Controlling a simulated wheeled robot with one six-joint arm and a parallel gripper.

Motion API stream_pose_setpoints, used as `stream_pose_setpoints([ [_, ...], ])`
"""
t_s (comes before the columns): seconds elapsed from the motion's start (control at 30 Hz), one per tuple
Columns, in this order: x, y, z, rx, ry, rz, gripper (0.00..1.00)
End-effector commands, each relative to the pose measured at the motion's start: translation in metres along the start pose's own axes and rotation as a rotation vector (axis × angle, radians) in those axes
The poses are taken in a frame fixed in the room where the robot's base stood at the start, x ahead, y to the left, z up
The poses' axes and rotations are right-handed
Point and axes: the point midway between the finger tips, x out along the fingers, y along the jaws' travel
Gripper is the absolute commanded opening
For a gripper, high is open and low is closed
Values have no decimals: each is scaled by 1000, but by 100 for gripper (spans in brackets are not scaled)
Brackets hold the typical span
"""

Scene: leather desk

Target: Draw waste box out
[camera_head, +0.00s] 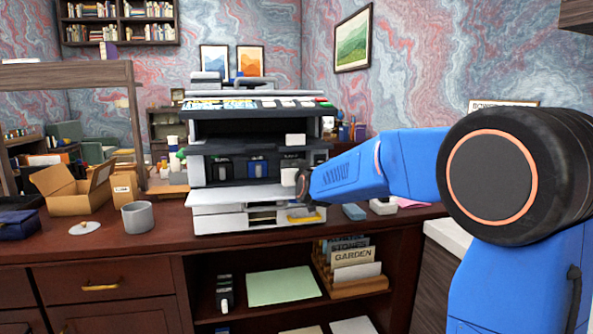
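A white and dark grey printer (215,212) stands on the desk with its front open. Dark cartridge-like units (222,169) and a blue-fronted one (257,168) sit side by side in its middle bay. I cannot tell for sure which part is the waste box. A small white block (289,177) shows at the bay's right end, right by the tip of my arm. My gripper (304,188) is at the printer's right front, seen from behind and small. Its fingers are hidden, so whether it holds or touches the block is unclear.
The desk (160,235) has a grey cup (138,218), a white lid (84,228) and an open cardboard box (70,188) left of the printer. A blue-grey block (354,212) lies to the right. Open shelves below hold papers and cards (352,258).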

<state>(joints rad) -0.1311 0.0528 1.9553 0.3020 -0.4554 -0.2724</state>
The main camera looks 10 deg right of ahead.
Motion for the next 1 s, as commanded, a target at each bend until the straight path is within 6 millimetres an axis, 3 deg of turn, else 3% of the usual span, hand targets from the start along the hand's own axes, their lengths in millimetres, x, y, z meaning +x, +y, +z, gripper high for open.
stream_pose_setpoints([
  [0.43,8,0,0,0,0,0,39],
  [0.6,8,0,0,0,0,0,0],
  [0.67,8,0,0,0,0,0,0],
  [0.7,8,0,0,0,0,0,10],
  [0.77,8,0,0,0,0,0,0],
  [1.0,5,0,0,0,0,0,0],
])
